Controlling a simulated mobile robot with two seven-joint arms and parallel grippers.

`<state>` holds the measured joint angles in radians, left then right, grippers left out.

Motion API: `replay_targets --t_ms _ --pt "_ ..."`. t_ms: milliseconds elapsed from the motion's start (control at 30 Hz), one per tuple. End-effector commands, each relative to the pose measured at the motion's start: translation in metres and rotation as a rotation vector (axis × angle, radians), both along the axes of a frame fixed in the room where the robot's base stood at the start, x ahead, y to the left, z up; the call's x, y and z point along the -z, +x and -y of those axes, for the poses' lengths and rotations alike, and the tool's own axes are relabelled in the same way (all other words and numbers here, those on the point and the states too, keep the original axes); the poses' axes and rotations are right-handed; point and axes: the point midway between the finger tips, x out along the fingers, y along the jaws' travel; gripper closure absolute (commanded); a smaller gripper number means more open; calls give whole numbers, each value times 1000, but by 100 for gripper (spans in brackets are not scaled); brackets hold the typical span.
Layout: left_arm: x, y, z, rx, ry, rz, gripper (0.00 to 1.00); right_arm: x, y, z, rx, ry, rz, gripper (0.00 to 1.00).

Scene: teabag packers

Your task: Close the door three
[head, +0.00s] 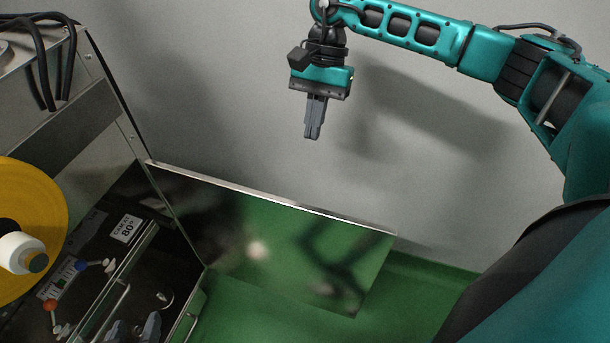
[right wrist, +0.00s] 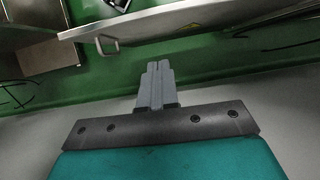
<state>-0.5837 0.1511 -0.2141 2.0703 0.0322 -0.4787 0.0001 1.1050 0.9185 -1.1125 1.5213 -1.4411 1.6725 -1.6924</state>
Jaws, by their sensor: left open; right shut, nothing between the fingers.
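The door (head: 290,245) is a shiny metal panel on the machine. It stands open, jutting out to the right from the machine's frame and mirroring the green floor. It also shows in the right wrist view (right wrist: 150,30), with a handle (right wrist: 107,46) near its left end. My right gripper (head: 313,136) is shut and empty, pointing down behind and above the door's top edge, close to the wall. In the right wrist view its fingertips (right wrist: 158,64) are apart from the door. My left gripper (head: 135,328) is open at the bottom left, its fingers only partly in view.
The machine's interior holds a yellow roll (head: 35,205), a label (head: 126,228) and small coloured levers (head: 52,307). A grey wall (head: 230,90) stands behind the door. The green floor (head: 430,290) is clear to the right of the door.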

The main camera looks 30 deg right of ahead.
Motion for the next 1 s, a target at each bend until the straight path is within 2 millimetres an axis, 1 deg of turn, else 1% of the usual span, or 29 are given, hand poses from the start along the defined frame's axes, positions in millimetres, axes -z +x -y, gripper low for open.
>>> replay_targets --t_ms 33,100,167,233,633,700,800,1000 --pt "0 0 0 1 0 2 46 0 1 7 -12 -23 4 100" --pt "1 0 0 1 0 2 46 2 0 10 -21 -36 5 100" --pt "1 0 0 3 0 1 46 8 -2 10 -24 -40 4 100" --pt "3 -1 0 3 1 0 46 17 -5 6 -24 -39 3 100" --pt "15 -5 0 3 1 -12 46 95 -25 -18 -23 -35 2 100" --pt "12 -5 0 3 2 -14 46 89 -33 -29 -26 -34 7 100" --pt "11 -5 0 3 2 -13 46 89 -41 -38 -24 -33 6 100" --pt "10 -5 0 2 0 -13 46 89 -49 -48 -22 -33 6 100"
